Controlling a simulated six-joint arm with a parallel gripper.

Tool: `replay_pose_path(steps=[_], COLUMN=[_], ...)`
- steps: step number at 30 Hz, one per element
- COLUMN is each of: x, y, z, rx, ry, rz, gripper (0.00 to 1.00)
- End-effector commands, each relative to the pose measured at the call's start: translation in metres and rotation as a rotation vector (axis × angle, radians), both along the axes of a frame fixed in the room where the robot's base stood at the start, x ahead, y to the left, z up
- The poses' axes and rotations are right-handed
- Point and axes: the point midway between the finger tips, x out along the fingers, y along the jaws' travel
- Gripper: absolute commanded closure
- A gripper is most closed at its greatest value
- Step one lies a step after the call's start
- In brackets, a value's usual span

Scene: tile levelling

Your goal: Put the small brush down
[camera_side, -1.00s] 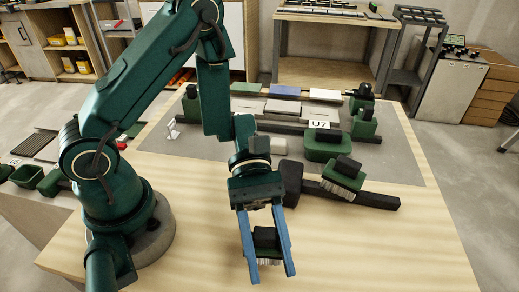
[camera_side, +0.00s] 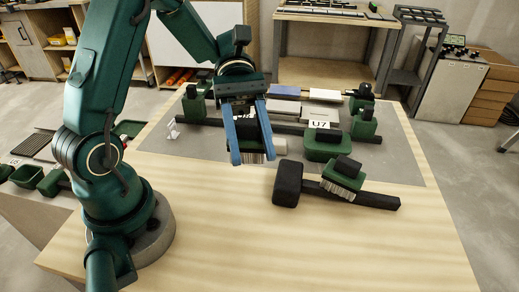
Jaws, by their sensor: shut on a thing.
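My gripper (camera_side: 253,158) has blue fingers. It is shut on the small brush (camera_side: 252,150), which has a dark top and pale bristles and shows between the fingers. The gripper and brush are over the grey mat, left of the mallet head; whether the bristles touch anything below cannot be told. A second brush (camera_side: 343,178), green with a black grip and pale bristles, leans on the handle of the black mallet.
The black mallet (camera_side: 288,184) lies on the wooden table (camera_side: 330,245). Tiles (camera_side: 325,96) and green clamps (camera_side: 364,122) are behind. The table's front is clear.

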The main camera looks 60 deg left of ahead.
Motion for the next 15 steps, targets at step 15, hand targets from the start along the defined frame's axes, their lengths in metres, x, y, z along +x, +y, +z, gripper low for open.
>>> replay_pose_path(steps=[15], x=[-0.013], y=[0.0], z=[0.074], rx=[-0.003], ry=[0.007], rz=[-0.087], gripper=[1.0])
